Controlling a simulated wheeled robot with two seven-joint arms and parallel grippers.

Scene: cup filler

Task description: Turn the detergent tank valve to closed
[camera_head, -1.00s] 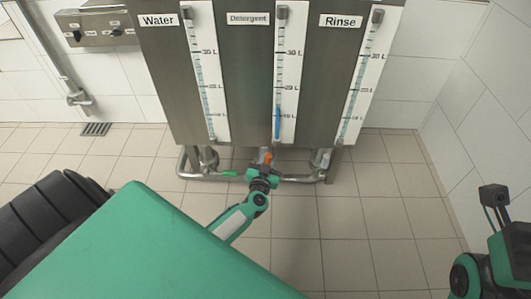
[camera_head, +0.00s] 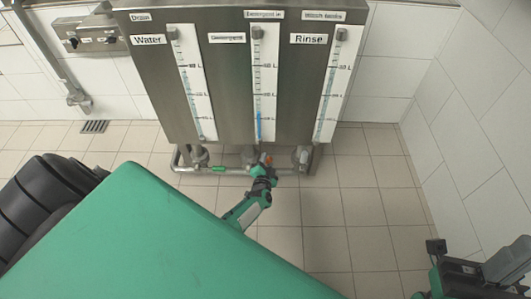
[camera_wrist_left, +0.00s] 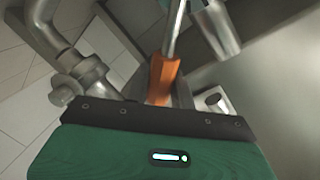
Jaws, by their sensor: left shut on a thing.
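The steel tank unit has three gauges marked Water, Detergent and Rinse; the Detergent label (camera_head: 227,37) is blurred. The detergent gauge (camera_head: 262,90) shows a blue column in its lower part. Below it, an orange valve handle (camera_head: 265,158) shows at the pipework. In the left wrist view the orange handle (camera_wrist_left: 163,77) stands between my dark fingers, with a metal rod above it. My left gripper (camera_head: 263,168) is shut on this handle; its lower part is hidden. Whether the valve is open or closed I cannot tell.
A pipe (camera_head: 235,170) with a green handle (camera_head: 218,169) on it runs under the tanks. A drain grate (camera_head: 95,127) lies in the floor at left. A control box (camera_head: 94,40) hangs on the wall. Tiled floor (camera_head: 350,210) is clear at right.

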